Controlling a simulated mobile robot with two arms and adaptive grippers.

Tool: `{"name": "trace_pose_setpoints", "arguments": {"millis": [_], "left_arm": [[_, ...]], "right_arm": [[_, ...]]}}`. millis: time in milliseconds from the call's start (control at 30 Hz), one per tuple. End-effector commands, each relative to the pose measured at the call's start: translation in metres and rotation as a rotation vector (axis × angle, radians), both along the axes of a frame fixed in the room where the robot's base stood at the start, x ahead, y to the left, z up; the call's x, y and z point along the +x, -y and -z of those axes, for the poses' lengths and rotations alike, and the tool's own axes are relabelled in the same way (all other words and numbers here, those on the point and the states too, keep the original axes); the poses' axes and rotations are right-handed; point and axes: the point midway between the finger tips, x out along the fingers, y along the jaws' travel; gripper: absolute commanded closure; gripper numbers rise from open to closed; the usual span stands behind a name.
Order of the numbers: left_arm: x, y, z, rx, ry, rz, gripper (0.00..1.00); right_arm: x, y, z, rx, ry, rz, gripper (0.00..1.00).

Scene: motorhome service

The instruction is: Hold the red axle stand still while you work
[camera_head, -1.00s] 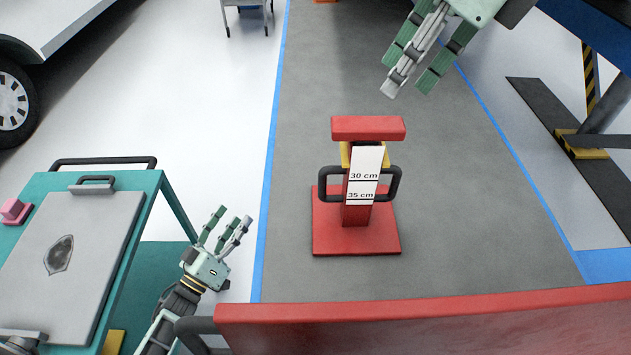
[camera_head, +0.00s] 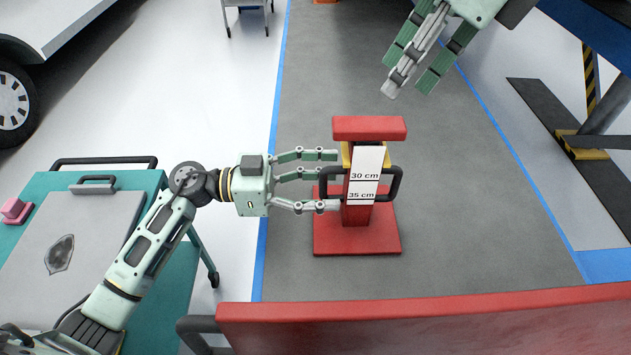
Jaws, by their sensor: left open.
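The red axle stand (camera_head: 357,217) stands upright on the grey floor strip, with a square base, a red top bar and a black loop handle on each side. A white label on its post reads 30 cm and 35 cm. My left gripper (camera_head: 330,180) is open at the stand's left side, its fingers pointing right. Its fingertips reach the left handle and post; I cannot tell whether they touch. My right gripper (camera_head: 408,85) hangs at the top, above and right of the stand, apart from it. Its fingers look spread and nothing shows between them.
A red panel (camera_head: 430,325) crosses the front. A teal cart (camera_head: 180,270) with a grey board and a pink object (camera_head: 15,210) is at left. A vehicle wheel (camera_head: 14,105) is at far left. A black and yellow lift post (camera_head: 590,85) is at right. The floor around the stand is clear.

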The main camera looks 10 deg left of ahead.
Motion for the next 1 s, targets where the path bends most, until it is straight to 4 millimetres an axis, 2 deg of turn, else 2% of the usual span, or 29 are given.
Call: {"name": "trace_pose_setpoints", "arguments": {"millis": [200, 400, 767, 1000], "left_arm": [[0.006, 0.035, -0.002, -0.006, 0.001, 0.002, 0.38], [0.011, 0.057, -0.001, -0.006, 0.001, -0.001, 0.38], [0.012, 0.063, -0.001, -0.004, 0.0, -0.001, 0.38], [0.012, 0.062, -0.001, -0.004, 0.0, -0.001, 0.57]], "right_arm": [[0.0, 0.0, 0.0, 0.0, 0.0, 0.0, 0.69], [0.0, 0.0, 0.0, 0.0, 0.0, 0.0, 0.69], [0.0, 0.0, 0.0, 0.0, 0.0, 0.0, 0.69], [0.0, 0.0, 0.0, 0.0, 0.0, 0.0, 0.69]]}}
